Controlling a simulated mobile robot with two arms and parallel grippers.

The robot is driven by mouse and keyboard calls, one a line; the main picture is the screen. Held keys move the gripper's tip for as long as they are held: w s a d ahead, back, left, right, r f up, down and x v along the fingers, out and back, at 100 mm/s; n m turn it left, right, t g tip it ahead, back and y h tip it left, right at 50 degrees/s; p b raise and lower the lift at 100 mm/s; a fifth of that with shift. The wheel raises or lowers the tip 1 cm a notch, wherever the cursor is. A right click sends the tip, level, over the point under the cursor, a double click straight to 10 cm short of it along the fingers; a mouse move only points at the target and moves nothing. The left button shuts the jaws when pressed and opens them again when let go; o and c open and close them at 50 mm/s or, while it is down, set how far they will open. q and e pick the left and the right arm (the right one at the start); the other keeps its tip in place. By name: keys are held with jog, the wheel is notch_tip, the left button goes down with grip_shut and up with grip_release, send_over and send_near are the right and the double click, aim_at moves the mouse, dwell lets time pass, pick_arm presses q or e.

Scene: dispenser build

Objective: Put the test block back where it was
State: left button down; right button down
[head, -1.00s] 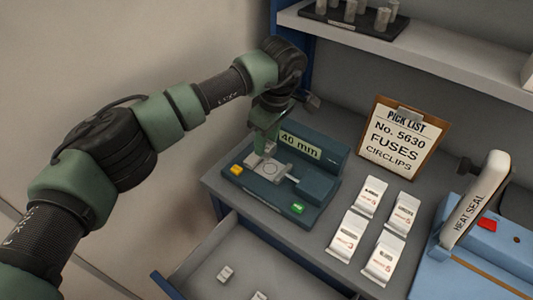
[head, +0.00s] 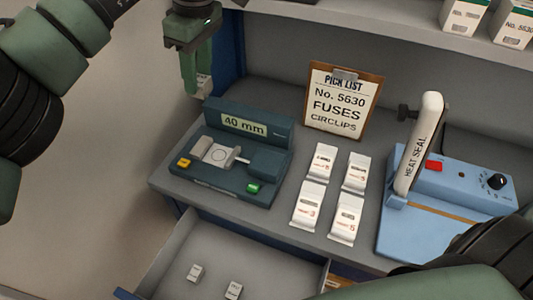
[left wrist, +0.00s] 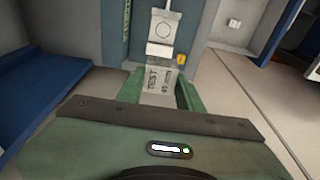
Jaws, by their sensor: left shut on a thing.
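My left gripper (head: 198,92) is shut on the test block (head: 204,86), up and to the left of the tester in the head view. The fingers hide part of the block. In the left wrist view the pale test block (left wrist: 157,76), lettered TEST, sits between the green fingertips (left wrist: 160,92). The dark teal tester (head: 225,188) stands on the bench; its display (head: 244,125) reads 40 mm. Its pale plate (head: 217,154) with a circle is bare. My right gripper is out of view.
An open drawer (head: 175,240) below the bench holds two small white blocks (head: 195,272). Several white packets (head: 324,160) lie right of the tester. A pick-list clipboard (head: 342,98) leans behind them. A blue heat sealer (head: 450,190) stands at right. A shelf (head: 370,18) hangs above.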

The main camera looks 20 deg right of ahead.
pick_arm(q)
jog(key=s+d+f+n+p, duration=0.25)
jog(key=s+f+n, duration=0.35)
jog(key=s+f, duration=0.9)
jog(key=s+a+f+n+g, duration=0.15)
jog(key=s+n, duration=0.25)
jog(key=s, duration=0.7)
jog(key=s+f+n, duration=0.2)
jog(key=s+n, duration=0.1)
jog(key=s, duration=0.8)
jog(key=shift+g, duration=0.25)
notch_tip(320, 180, down, 20)
jog(key=shift+d+r+p, duration=0.1)
jog(key=shift+p, duration=0.6)
jog(key=shift+f, duration=0.3)
